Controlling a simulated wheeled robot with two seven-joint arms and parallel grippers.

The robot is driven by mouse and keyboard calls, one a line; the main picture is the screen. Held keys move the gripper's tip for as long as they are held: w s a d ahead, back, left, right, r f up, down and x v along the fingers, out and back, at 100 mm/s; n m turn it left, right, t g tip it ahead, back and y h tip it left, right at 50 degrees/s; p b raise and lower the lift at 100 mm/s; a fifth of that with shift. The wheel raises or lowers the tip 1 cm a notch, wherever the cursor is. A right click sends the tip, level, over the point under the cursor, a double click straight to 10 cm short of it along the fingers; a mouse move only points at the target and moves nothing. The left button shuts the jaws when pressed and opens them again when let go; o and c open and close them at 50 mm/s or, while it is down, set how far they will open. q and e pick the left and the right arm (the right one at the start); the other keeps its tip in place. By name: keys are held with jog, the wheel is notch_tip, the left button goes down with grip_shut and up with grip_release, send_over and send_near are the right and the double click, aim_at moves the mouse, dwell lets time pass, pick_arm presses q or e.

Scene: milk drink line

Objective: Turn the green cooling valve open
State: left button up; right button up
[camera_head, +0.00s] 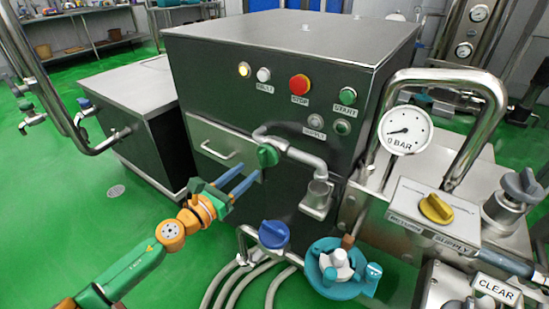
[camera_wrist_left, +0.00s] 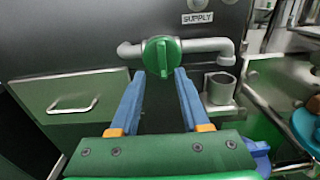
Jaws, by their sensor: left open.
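The green valve (camera_head: 268,156) is a round knob with a raised grip bar, on a grey pipe at the front of the dark machine. In the left wrist view the green valve (camera_wrist_left: 161,57) is straight ahead, and its grip bar looks upright. My left gripper (camera_head: 246,178) is open, with its blue fingers pointing at the valve from the lower left. In the left wrist view the fingertips (camera_wrist_left: 164,74) lie just below the knob, one toward each side. I cannot tell whether they touch it. My right gripper is not in view.
A blue valve knob (camera_head: 273,234) sits below, beside a teal pump-like part (camera_head: 340,267). A drawer handle (camera_head: 219,151) is left of the valve. A gauge (camera_head: 405,130) reads near 0 BAR. Green floor is open at left.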

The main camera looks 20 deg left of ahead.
aim_at(260, 160)
pick_arm(q)
jog(key=x, duration=0.4)
jog(key=shift+w+d+r, duration=0.1)
jog(key=shift+d+r, duration=0.2)
jog(key=shift+r, duration=0.1)
jog(key=shift+w+f, duration=0.1)
jog(key=shift+w, duration=0.25)
jog(key=shift+s, duration=0.1)
jog(key=shift+c, duration=0.2)
grip_shut()
